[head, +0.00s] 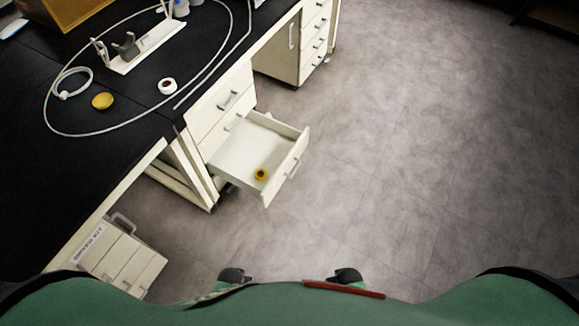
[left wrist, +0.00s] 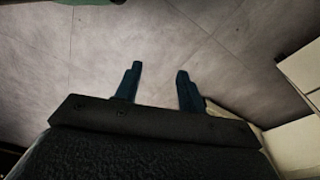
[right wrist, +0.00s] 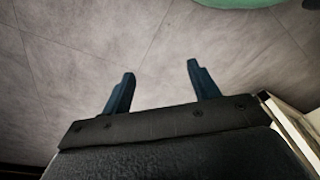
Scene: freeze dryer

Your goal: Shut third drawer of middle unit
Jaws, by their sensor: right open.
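The middle unit (head: 222,97) is a white cabinet under the black bench. Its pulled-out drawer (head: 287,168) sits below two closed fronts with handles and extends over the floor to the right. A small yellow-and-dark roll (head: 261,175) lies inside it. In the left wrist view my left gripper (left wrist: 157,72) has its fingers apart with only floor between them. In the right wrist view my right gripper (right wrist: 160,68) is also open and empty. Two dark parts of my arms show at the bottom of the head view, well apart from the drawer.
Another white drawer unit (head: 311,45) stands farther back, its drawers closed. A labelled white case (head: 125,262) is at lower left. On the black bench (head: 45,165) lie a looped tube, a yellow cup (head: 103,101) and a white roll (head: 167,86). The grey floor right of the drawer is clear.

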